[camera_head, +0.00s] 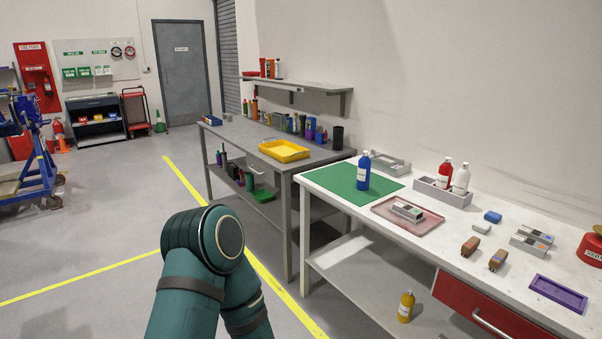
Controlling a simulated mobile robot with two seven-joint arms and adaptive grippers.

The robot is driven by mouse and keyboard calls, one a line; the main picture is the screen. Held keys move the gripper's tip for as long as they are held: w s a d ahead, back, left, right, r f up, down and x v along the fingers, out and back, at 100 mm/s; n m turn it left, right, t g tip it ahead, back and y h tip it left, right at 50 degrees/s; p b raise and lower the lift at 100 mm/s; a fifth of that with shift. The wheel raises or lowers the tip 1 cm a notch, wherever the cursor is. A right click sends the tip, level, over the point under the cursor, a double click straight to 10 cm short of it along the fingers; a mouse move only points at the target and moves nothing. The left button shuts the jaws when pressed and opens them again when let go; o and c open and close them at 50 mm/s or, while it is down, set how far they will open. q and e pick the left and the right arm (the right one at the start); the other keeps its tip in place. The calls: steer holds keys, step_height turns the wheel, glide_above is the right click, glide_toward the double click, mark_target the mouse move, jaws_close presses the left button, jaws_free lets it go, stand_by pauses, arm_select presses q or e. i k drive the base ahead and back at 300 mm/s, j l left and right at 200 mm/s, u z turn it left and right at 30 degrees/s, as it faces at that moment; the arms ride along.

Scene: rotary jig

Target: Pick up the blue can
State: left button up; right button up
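Several small containers stand along the back of the grey bench. A blue can-like container (310,129) is among them near the right end, too small to tell for certain as a can. A blue bottle (363,172) with a white label stands upright on the green mat (332,184) on the white table. One of my teal arms (204,240) is bent at the bottom of the view, short of the tables. Neither of my grippers is in view.
A yellow tray (284,151) and a dark cylinder (338,136) are on the grey bench (240,138). The white table (440,235) holds a pink tray (425,224), a grey caddy (455,197) with red and white bottles, and a purple tray (558,293).

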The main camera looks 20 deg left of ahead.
mark_target(364, 163)
steer(key=u, duration=0.3)
steer(key=z, duration=0.6)
steer(key=i+j+z, duration=0.25)
steer(key=j+z, duration=0.3)
steer(key=i+j+z, duration=0.4)
steer(key=j, duration=0.35)
steer(key=j+z, duration=0.15)
steer(key=j, duration=0.35)
steer(key=i+j, duration=0.1)
steer(key=j, duration=0.4)
steer(key=i+j+z, duration=0.1)
steer(key=j, duration=0.35)
